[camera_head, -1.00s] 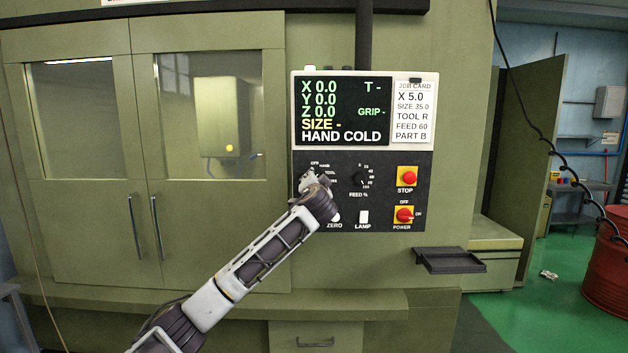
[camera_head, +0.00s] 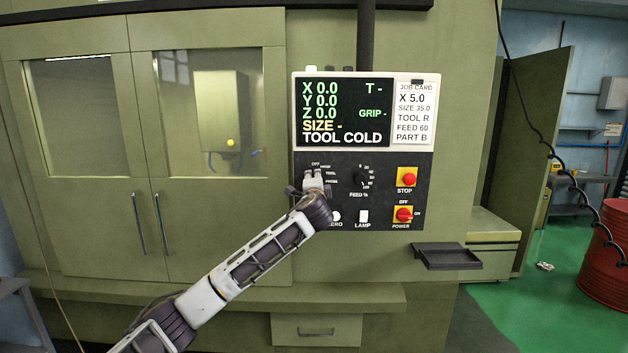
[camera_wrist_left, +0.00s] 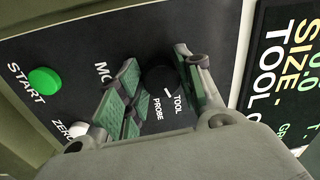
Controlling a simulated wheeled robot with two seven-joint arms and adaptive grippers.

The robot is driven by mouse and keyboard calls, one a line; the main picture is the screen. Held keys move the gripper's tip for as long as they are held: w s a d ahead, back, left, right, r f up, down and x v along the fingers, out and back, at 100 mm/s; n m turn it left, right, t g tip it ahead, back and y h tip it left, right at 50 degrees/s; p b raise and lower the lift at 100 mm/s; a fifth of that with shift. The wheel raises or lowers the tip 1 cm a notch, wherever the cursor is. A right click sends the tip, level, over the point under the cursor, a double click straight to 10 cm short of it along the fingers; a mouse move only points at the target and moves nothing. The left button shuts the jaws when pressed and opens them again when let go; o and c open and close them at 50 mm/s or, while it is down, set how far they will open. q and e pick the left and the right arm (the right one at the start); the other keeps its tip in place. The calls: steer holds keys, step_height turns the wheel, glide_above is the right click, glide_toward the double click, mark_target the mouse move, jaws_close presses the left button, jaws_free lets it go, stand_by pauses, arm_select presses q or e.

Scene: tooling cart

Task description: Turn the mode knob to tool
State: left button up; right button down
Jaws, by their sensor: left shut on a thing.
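The mode knob (camera_wrist_left: 158,78) is black and round, with a white pointer line directed at the TOOL label in the left wrist view. My left gripper (camera_head: 314,182) is at the upper left of the black control panel (camera_head: 385,206) and hides the knob in the head view. In the left wrist view, its two green-padded fingers (camera_wrist_left: 160,84) are on either side of the knob, shut on it. The display (camera_head: 345,112) reads TOOL COLD on its bottom line. My right gripper is not in view.
The feed knob (camera_head: 361,178) is just right of my left gripper. The stop button (camera_head: 407,177), red power switch (camera_head: 404,214) and lamp switch (camera_head: 364,216) are farther right. The green start button (camera_wrist_left: 44,81) is near the knob. A dark tray (camera_head: 446,257) juts out below.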

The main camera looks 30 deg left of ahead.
arm_select(q)
steer(key=shift+f, duration=0.1)
stand_by(0.3)
steer(key=o, duration=1)
steer(key=shift+d, duration=0.1)
steer(key=shift+o, duration=0.2)
steer(key=shift+s, duration=0.1)
steer(key=v, duration=1.1)
steer(key=shift+s+d, duration=0.2)
steer(key=shift+s, duration=0.15)
